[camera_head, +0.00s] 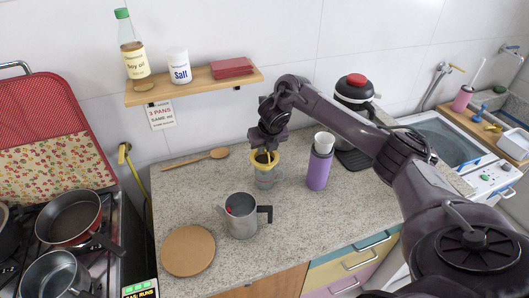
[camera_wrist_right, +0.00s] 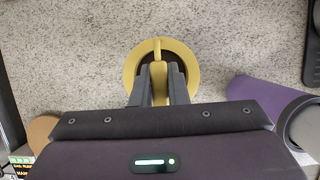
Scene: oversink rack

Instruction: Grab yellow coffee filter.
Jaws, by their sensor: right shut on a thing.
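The yellow coffee filter (camera_head: 265,158) sits at the top of a clear glass (camera_head: 266,178) on the granite counter; I cannot tell whether it still touches the glass. In the right wrist view the filter (camera_wrist_right: 132,68) shows as a yellow ring with a dark inside and a yellow handle running between the fingers. My right gripper (camera_head: 268,151) reaches down from above and is shut on the filter; its fingers (camera_wrist_right: 159,80) lie on both sides of the yellow handle. My left gripper is in neither view.
A metal pitcher (camera_head: 241,217) stands in front of the glass, and a purple bottle (camera_head: 318,170) stands to its right. A wooden spoon (camera_head: 197,160) lies behind left. A round cork board (camera_head: 188,251) lies front left. A wooden shelf (camera_head: 195,88) overhangs the back.

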